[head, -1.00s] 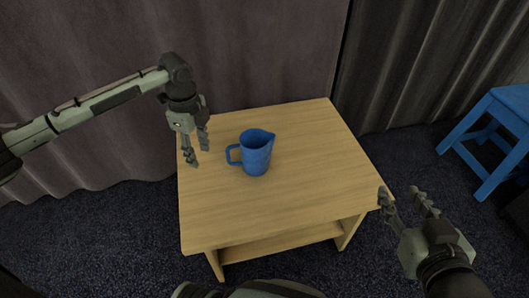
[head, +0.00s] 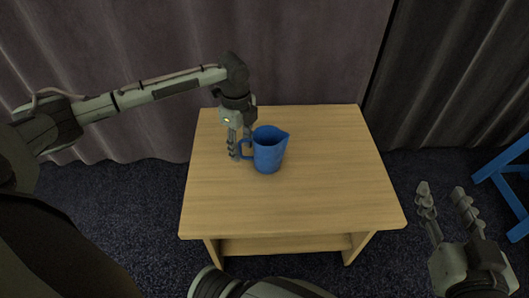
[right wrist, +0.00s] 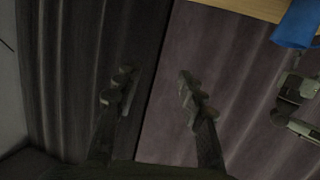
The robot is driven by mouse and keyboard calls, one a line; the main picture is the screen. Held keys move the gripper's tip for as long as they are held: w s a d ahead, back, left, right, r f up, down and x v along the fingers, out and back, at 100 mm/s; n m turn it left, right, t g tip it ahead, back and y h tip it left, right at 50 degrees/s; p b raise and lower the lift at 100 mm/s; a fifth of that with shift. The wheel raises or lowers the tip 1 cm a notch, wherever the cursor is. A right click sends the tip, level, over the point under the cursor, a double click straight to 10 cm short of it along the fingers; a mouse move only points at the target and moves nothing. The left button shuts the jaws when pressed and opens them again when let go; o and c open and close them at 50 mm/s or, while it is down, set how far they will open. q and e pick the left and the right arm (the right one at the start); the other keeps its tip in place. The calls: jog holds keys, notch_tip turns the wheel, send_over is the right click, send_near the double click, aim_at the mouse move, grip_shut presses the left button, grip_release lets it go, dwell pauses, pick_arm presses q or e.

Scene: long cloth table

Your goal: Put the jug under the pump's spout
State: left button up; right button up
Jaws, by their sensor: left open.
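A blue jug (head: 269,152) stands upright on the small wooden table (head: 310,200), its handle to the left and its lip to the right. My left gripper (head: 240,154) points down at the handle, fingers open on either side of it or just beside it; I cannot tell whether they touch. My right gripper (head: 443,203) is open and empty, off the table's right side. In the right wrist view its two fingers (right wrist: 156,92) are apart with nothing between them, and part of the jug (right wrist: 297,25) shows at the top right. No pump is in view.
A blue stool (head: 508,180) stands on the dark carpet at the right edge. Grey curtains (head: 290,50) hang behind the table. The tabletop around the jug is clear, and a lower shelf (head: 285,244) shows under its front.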

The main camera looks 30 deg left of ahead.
aim_at(241, 156)
pick_arm(q)
jog(key=f, duration=0.2)
jog(key=f+b, duration=0.1)
jog(key=f, duration=0.1)
jog(key=shift+w+a+f, duration=0.1)
jog(key=shift+a+f, duration=0.1)
pick_arm(e)
notch_tip(241, 156, up, 6)
jog(key=a+t+y, duration=0.1)
jog(key=a+t, duration=0.1)
jog(key=shift+a+f+t+y, duration=0.2)
jog(key=shift+a+t+y, duration=0.1)
jog(key=shift+t+y, duration=0.1)
pick_arm(q)
grip_shut()
